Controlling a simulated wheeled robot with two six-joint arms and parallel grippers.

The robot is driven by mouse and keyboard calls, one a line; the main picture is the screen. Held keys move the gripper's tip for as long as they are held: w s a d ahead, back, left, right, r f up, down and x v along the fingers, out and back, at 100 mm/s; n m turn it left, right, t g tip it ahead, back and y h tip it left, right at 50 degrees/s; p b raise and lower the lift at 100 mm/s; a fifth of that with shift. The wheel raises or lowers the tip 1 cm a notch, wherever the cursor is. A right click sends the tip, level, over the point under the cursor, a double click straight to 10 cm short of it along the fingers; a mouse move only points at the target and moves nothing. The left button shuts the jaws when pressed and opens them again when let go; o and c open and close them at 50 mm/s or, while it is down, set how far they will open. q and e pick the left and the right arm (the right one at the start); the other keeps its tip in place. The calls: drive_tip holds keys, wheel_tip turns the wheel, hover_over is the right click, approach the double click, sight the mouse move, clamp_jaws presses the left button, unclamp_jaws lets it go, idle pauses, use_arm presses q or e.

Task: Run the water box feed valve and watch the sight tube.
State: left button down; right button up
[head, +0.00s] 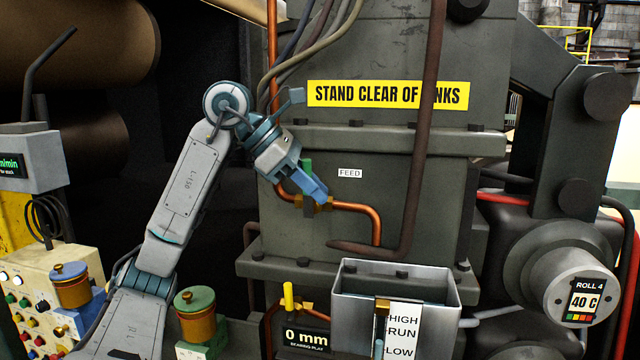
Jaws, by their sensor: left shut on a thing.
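The feed valve (318,204) is a brass body on a copper pipe, below a white FEED label on the grey machine frame. Its green handle (308,167) shows partly behind my blue fingers. My left gripper (316,190) is shut on the handle; the fingers hide much of it. The level in the tube is too small to tell. My right gripper is not in view.
A yellow-handled valve (288,296) stands left of the water box, above a display (306,338) reading 0 mm. A rusty pipe (424,130) runs down right of the feed valve. A button panel (30,290) is at lower left. A roll end reading 40 C (585,302) is at right.

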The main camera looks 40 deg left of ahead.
use_arm(q)
drive_tip(key=c, duration=1.4)
unclamp_jaws()
drive_tip(key=shift+s+a+r, duration=0.1)
drive_tip(key=shift+s+r, duration=0.05)
drive_tip(key=shift+r, duration=0.1)
drive_tip(key=p+v, duration=0.1)
drive_tip(key=v, duration=0.9)
drive_tip(key=shift+s+r, duration=0.1)
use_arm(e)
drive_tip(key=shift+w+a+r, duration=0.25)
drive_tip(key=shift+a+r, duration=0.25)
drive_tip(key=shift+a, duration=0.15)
use_arm(q)
drive_tip(key=shift+c, duration=0.3)
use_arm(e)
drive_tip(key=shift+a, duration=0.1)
